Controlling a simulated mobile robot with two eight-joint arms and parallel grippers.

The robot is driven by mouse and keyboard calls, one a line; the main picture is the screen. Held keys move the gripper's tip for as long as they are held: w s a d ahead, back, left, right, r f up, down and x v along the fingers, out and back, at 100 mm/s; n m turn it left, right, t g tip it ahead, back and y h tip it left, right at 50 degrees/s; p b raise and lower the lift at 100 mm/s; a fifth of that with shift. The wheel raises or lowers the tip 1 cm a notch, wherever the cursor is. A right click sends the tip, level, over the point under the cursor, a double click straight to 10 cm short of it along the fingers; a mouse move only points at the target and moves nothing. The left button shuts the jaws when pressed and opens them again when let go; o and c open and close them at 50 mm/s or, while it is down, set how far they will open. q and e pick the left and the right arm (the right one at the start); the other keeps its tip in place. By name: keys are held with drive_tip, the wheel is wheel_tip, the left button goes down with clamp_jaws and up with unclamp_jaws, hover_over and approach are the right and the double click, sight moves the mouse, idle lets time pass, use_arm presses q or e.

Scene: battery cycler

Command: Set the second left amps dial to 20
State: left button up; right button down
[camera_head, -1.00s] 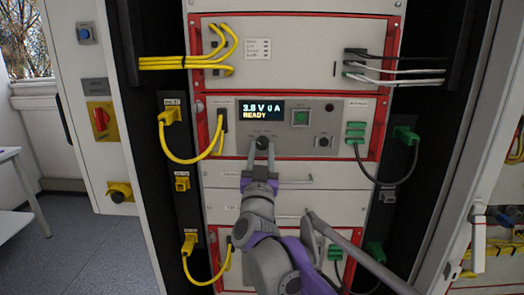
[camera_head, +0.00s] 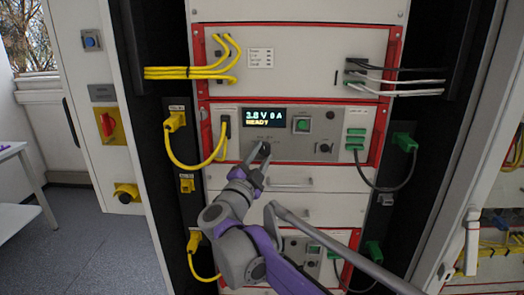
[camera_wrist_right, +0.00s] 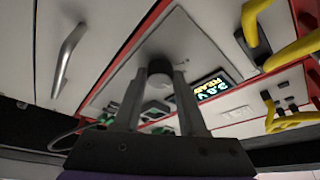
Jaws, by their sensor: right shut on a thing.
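The black amps dial (camera_head: 265,148) sits on the middle cycler unit, below its display (camera_head: 278,119), which reads 3.8 V 0 A and READY. My right gripper (camera_head: 256,156) reaches up to it from below and is shut on the dial. In the right wrist view the dial (camera_wrist_right: 160,72) sits between the tips of the two fingers of my right gripper (camera_wrist_right: 159,85). The fingers hide part of the dial and its scale, so its pointer cannot be read. The gripper is tilted in the head view. My left gripper is not in view.
A green button (camera_head: 302,125) and another black knob (camera_head: 324,147) are to the right of the display. Yellow cables (camera_head: 190,165) loop at left, and a dark cable (camera_head: 385,187) at right. A drawer handle (camera_head: 290,184) lies just below the dial.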

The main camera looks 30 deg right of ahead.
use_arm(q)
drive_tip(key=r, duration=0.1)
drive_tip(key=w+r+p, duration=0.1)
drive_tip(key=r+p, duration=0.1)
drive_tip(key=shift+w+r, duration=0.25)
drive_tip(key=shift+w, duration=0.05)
use_arm(e)
drive_tip(key=m, duration=0.1)
drive_tip(key=m+g, duration=0.1)
drive_tip(key=m, duration=0.1)
drive_tip(key=m+g, duration=0.1)
drive_tip(key=m, duration=0.1)
drive_tip(key=shift+a+r, duration=0.1)
drive_tip(key=shift+r, duration=0.2)
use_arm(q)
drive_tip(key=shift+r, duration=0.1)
use_arm(e)
drive_tip(key=shift+m+y, duration=0.3)
drive_tip(key=shift+m, duration=0.1)
drive_tip(key=shift+c, duration=2.3)
unclamp_jaws()
drive_tip(key=shift+w, duration=0.1)
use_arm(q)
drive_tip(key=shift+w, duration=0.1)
use_arm(e)
drive_tip(key=shift+f, duration=0.1)
